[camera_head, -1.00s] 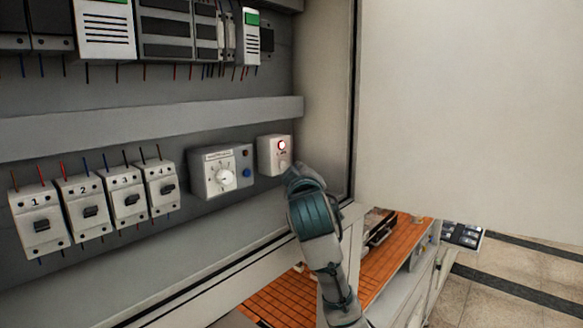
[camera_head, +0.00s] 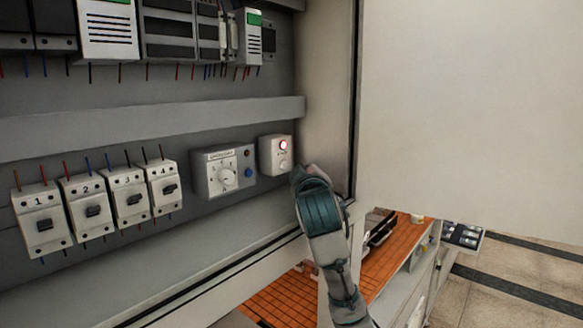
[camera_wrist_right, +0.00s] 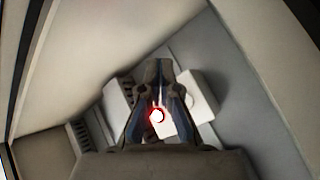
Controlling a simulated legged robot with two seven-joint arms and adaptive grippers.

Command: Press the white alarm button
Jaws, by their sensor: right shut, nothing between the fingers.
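The alarm box (camera_head: 267,157) is a small pale box on the back panel of the cabinet, at its right end. Its round lamp (camera_head: 283,145) glows red. The white alarm button (camera_head: 283,166) is below the lamp and shows clear. My right gripper (camera_head: 297,176) is shut and empty, just right of and slightly below the button, with a small apparent gap between them. In the right wrist view, the shut fingers (camera_wrist_right: 158,70) are in the middle, and the red lamp (camera_wrist_right: 157,116) glows between the finger links. The button cannot be made out there. My left gripper is in neither view.
A dial box (camera_head: 223,171) with a white knob is left of the alarm box. Several numbered breakers (camera_head: 92,211) are further left. The cabinet's side wall (camera_head: 325,95) rises close to my right arm. An orange-topped bench (camera_head: 385,262) is below.

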